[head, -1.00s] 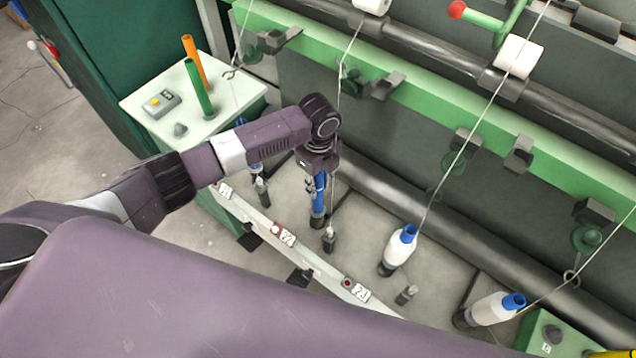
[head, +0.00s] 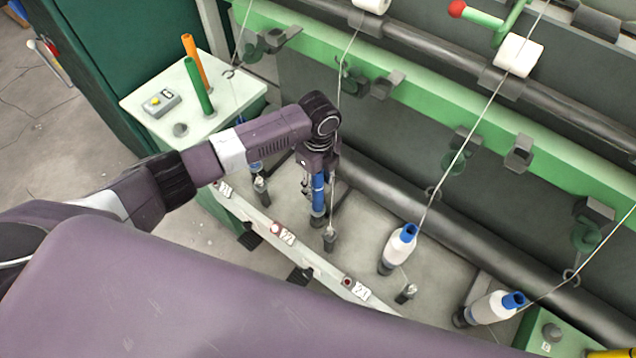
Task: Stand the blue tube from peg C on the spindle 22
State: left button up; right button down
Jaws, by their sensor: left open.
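The blue tube (head: 318,200) stands upright in the spindle row behind the label 22 (head: 287,237), with its lower end on a dark spindle base (head: 318,221). My left gripper (head: 318,188) points down over it from above. Its fingers are open, one on each side of the tube's upper part, and seem apart from it. The tube's top is hidden by the gripper. A bare grey peg (head: 180,130) shows on the small table at the left; I cannot read its letter. My right gripper is not in view.
The small table (head: 140,98) holds an orange tube (head: 195,60), a green tube (head: 198,88) and a grey box. White bobbins (head: 398,246) on blue tubes stand to the right, with threads running up. A green rail (head: 430,105) runs behind the spindles.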

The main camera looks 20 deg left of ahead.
pick_arm(q)
notch_tip(320, 180, up, 12)
jog(key=shift+w+f, duration=0.1)
jog(key=shift+f, duration=0.15)
dwell(0.6)
